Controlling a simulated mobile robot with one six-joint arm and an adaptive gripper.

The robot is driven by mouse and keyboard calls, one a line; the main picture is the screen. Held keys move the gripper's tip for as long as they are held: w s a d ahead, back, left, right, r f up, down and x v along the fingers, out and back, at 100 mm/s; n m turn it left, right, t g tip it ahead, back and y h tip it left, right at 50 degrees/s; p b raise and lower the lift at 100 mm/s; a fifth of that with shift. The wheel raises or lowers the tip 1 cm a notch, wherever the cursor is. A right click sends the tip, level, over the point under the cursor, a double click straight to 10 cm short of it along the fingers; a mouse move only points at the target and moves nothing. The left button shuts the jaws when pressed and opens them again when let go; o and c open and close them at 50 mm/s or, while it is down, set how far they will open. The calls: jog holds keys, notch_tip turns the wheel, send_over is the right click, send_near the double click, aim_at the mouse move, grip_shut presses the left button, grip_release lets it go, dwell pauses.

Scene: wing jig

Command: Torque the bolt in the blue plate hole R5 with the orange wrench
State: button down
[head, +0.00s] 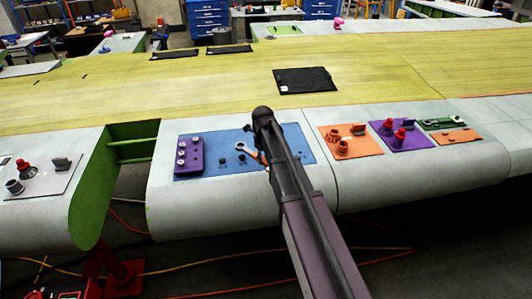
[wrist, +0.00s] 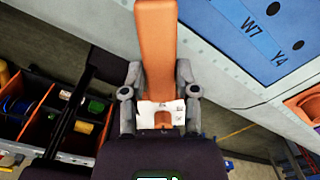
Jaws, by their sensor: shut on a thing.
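The orange wrench (wrist: 155,45) is between the two fingers of my gripper (wrist: 157,80), which is shut on its handle in the wrist view. In the head view the wrench (head: 244,148) shows its silver open end over the blue plate (head: 215,171), left of my arm. My arm hides most of the handle and the gripper there. The blue plate also fills the upper right of the wrist view (wrist: 240,32), with holes marked W7 and Y4. Small dark bolts or holes (head: 223,161) show on the plate in the head view. I cannot make out an R5 label or its bolt.
A purple block (head: 188,153) with several silver-topped bolts stands at the blue plate's left end. An orange plate (head: 350,141) and a purple plate (head: 402,135) carry parts to the right. A green gap (head: 128,140) opens in the wing at left.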

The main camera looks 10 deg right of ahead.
aim_at(259, 178)
jog(key=shift+w, duration=0.1)
jog(key=shift+r, duration=0.1)
jog(key=shift+d+f, duration=0.1)
jog(key=shift+f, duration=0.15)
jog(key=shift+f+b, duration=2)
jog(key=shift+b, duration=0.25)
jog(key=shift+f+b, duration=0.75)
jog(key=shift+f, duration=0.05)
jog(key=shift+s, duration=0.25)
jog(key=shift+s+a+f+m, duration=0.1)
jog(key=shift+s+a+m, duration=0.2)
jog(key=shift+a+m, duration=0.3)
jog(key=shift+s+a+m, duration=0.3)
jog(key=shift+a+m, duration=0.25)
jog(key=shift+m, duration=0.05)
